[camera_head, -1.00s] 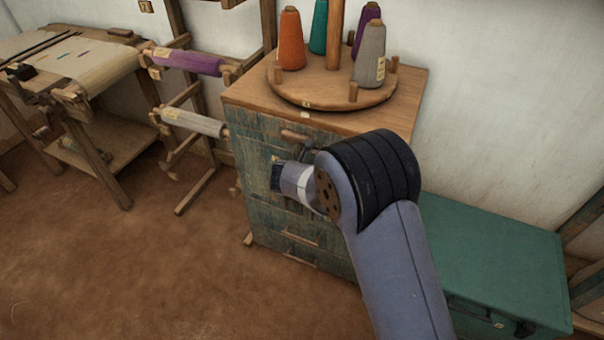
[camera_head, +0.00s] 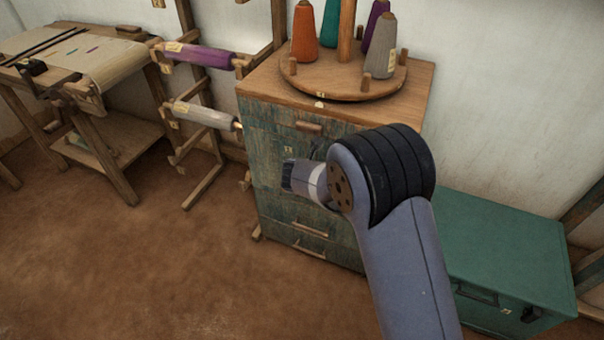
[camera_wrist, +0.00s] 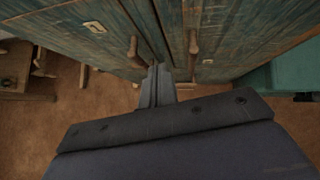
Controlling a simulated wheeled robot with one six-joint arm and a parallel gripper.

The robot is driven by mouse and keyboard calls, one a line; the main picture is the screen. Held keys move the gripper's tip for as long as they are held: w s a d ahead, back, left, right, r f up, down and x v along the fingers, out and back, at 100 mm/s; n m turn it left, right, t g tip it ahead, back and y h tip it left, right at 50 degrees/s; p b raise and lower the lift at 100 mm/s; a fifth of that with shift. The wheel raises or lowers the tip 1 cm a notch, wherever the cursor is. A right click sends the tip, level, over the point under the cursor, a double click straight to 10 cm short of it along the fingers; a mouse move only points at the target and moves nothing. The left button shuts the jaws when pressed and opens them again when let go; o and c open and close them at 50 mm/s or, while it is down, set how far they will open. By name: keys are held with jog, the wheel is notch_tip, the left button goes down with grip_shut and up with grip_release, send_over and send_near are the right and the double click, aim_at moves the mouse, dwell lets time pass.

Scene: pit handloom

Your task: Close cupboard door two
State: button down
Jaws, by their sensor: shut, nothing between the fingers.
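The cupboard (camera_head: 275,150) has a worn blue-green front under a wooden top. In the wrist view, a left door panel (camera_wrist: 60,35) and a right door panel (camera_wrist: 250,30) each carry a small pale label and an upright wooden handle. A brown strip and a dark gap show between them. The labels are too small to read, and I cannot tell how far either door stands ajar. My gripper (camera_head: 287,176) is shut and empty in front of the cupboard. In the wrist view its tips (camera_wrist: 160,70) are between the two handles, close to the gap; contact is unclear. My arm hides part of the front.
A round wooden stand (camera_head: 340,90) with several yarn cones sits on the cupboard top. A teal chest (camera_head: 500,245) stands to the right. Rollers on a wooden frame (camera_head: 205,115) and a loom table (camera_head: 95,75) are to the left. The brown floor (camera_head: 150,260) in front is clear.

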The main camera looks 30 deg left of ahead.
jog(key=a+v, duration=0.1)
jog(key=v, duration=0.8)
jog(key=shift+s+a+r+p, duration=0.2)
jog(key=shift+s+r+p, duration=0.15)
